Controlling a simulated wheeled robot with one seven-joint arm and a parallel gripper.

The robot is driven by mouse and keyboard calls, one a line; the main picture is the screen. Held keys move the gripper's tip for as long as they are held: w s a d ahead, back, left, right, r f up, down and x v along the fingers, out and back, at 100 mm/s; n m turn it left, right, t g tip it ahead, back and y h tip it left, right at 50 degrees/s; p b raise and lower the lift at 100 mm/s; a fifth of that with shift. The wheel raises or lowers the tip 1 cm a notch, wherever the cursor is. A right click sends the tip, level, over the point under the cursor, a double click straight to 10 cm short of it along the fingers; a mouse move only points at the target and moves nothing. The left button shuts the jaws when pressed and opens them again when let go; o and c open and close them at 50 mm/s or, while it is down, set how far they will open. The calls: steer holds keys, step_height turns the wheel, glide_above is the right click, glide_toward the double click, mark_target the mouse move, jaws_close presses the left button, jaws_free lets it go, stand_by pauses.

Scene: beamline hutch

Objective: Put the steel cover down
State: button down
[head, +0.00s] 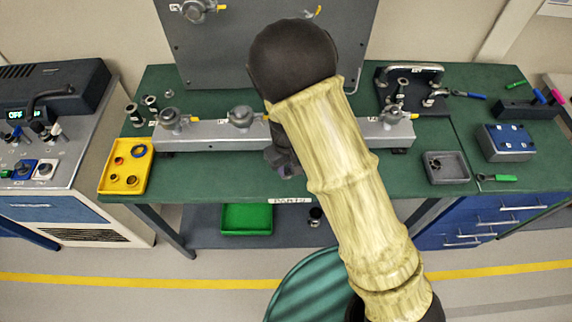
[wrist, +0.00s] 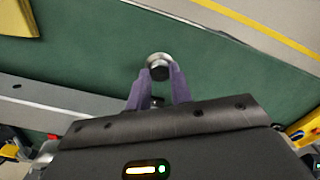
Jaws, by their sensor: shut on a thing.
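My gripper (head: 284,163) hangs over the middle of the green bench, in front of the long grey rail, mostly hidden behind my arm in the head view. In the wrist view its two purple fingers (wrist: 158,88) are shut on a small round, shiny steel piece with a dark middle, which I take to be the steel cover (wrist: 158,58). The cover sits at the fingertips with green bench top behind it. I cannot tell whether it touches the bench. The cover is hidden in the head view.
The grey rail (head: 210,138) with several valves runs behind my gripper. A yellow tray (head: 109,184) with small rings stands at the left, a grey tray (head: 446,179) at the right. The green bench top (head: 220,180) is clear between them along the front edge.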

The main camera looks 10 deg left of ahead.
mark_target(286, 170)
steer(key=shift+f, duration=0.3)
steer(key=shift+f+p, duration=0.35)
steer(key=shift+f, duration=1.75)
steer(key=c, duration=1.3)
jaws_free()
steer(key=shift+o, duration=0.2)
steer(key=shift+r, duration=0.1)
step_height(286, 170, up, 12)
steer(key=shift+f+b, duration=0.1)
steer(key=shift+b, duration=0.55)
